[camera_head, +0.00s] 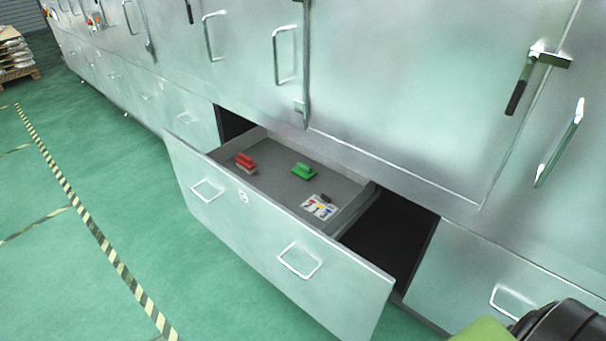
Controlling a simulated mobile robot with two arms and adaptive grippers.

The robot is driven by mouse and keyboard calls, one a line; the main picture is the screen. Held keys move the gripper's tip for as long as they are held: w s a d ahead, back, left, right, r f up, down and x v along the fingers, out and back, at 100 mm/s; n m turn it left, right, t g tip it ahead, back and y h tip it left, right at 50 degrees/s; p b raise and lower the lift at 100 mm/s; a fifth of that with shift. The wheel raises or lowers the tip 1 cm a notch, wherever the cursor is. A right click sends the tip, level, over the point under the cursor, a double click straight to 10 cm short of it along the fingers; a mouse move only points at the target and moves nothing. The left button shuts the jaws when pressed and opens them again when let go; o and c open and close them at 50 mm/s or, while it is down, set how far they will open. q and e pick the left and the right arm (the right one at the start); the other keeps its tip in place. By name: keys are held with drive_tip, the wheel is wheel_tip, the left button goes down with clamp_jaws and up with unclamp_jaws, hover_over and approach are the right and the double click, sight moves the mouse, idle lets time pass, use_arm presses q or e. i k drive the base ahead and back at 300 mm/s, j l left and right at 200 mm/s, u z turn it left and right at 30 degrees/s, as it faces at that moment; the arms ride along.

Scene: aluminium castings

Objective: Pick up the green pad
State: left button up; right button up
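The green pad (304,170) lies on the grey floor of an open drawer (274,252), right of its middle and toward the back. It has a raised green part on top. Nothing touches it. Neither gripper shows in the head view. A green and black part of my own body shows at the bottom right corner.
A red pad (246,162) lies to the left in the drawer. A printed card (319,206) with a small dark item (326,198) lies near the front right. Steel cabinet doors with handles rise behind the drawer. Open green floor (90,200) lies to the left.

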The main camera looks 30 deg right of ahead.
sight(305, 172)
drive_tip(key=z, duration=3.85)
drive_tip(key=u, duration=3)
drive_tip(key=z, duration=0.95)
drive_tip(key=i+j+z, duration=0.15)
drive_tip(key=j+z, duration=0.35)
drive_tip(key=j, duration=0.25)
drive_tip(key=j+z, duration=0.5)
drive_tip(key=j, duration=0.2)
drive_tip(key=k+j+z, duration=0.1)
drive_tip(key=j+z, duration=0.35)
drive_tip(key=j, duration=0.35)
